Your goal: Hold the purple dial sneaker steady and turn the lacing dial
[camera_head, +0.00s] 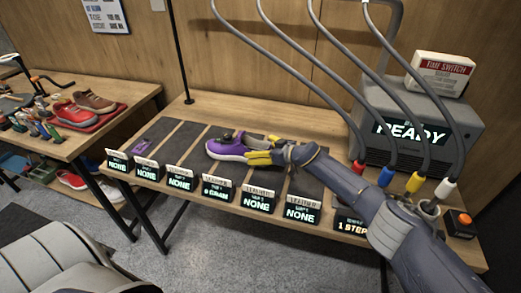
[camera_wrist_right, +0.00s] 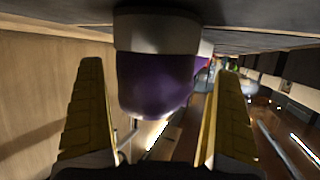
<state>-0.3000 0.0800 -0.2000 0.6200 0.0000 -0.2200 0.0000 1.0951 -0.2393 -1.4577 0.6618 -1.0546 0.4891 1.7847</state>
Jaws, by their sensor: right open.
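The purple sneaker (camera_head: 224,146) with a pale sole lies on a dark mat strip in the middle of the long table. My right gripper (camera_head: 257,148) is at the sneaker's right end, with its yellow fingers open. In the right wrist view, an end of the sneaker (camera_wrist_right: 155,85) shows between the two spread fingers, with a visible gap on each side. The lacing dial cannot be made out in either view. My left gripper is not in view.
Several black label stands (camera_head: 216,190) line the table's front edge. A grey machine (camera_head: 420,125) reading READY, with hoses and coloured plugs, stands at the right. A flat purple item (camera_head: 143,146) lies on the left mat. A side table (camera_head: 70,145) holds red and brown shoes.

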